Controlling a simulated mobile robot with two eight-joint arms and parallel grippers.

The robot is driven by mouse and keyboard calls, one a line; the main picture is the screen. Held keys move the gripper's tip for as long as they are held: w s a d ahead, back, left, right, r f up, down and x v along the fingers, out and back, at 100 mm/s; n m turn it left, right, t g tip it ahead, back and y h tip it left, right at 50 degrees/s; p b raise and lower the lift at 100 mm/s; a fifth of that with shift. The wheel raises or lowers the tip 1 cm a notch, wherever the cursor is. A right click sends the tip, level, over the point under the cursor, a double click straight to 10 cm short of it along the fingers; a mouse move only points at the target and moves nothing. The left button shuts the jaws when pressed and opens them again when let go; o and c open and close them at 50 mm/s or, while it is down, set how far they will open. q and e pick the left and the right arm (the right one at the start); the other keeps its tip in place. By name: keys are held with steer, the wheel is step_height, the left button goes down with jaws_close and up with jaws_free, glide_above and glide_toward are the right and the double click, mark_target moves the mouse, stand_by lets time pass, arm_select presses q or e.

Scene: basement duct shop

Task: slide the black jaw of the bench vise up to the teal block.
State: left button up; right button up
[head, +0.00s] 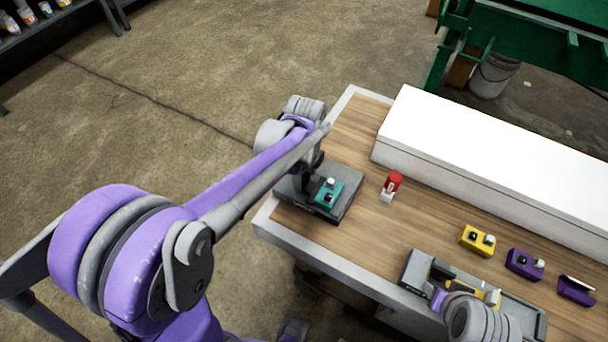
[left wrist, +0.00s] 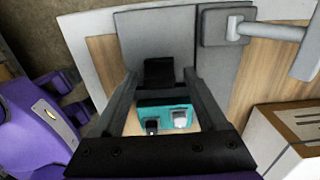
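The teal block (head: 328,196), with a black and a pale knob on top, is at the grey metal base (head: 345,207) at the table's left end. In the left wrist view the teal block (left wrist: 165,116) shows between my fingers, and the small black jaw (left wrist: 158,72) stands just beyond it, between the fingertips. My left gripper (head: 312,178) is over the base from above; in the wrist view (left wrist: 160,80) its fingers are apart, with gaps beside the black jaw. The head view hides most of the jaw behind my gripper. My right gripper (head: 438,282) is low at the front; its fingers are unclear.
A red and white piece (head: 393,182) stands right of the base. A yellow block (head: 477,240) and a purple block (head: 525,263) sit further right. A long white box (head: 500,150) lines the back. A grey tray (head: 414,268) lies under my right gripper.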

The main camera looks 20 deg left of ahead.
mark_target(305, 177)
arm_select(q)
step_height(305, 177, up, 11)
steer(key=shift+p, duration=0.4)
steer(key=shift+f, duration=0.1)
stand_by(0.6)
steer(key=s+d+f+n+t, duration=0.1)
steer(key=s+f+n+t, duration=0.1)
steer(key=s+f+n, duration=0.2)
steer(key=s+d+f+n+t, duration=0.1)
steer(key=s+f+n+t, duration=0.2)
steer(key=s+n, duration=0.8)
steer(key=shift+f+n, duration=0.4)
steer(key=shift+n, duration=1.6)
steer(key=shift+d, duration=0.1)
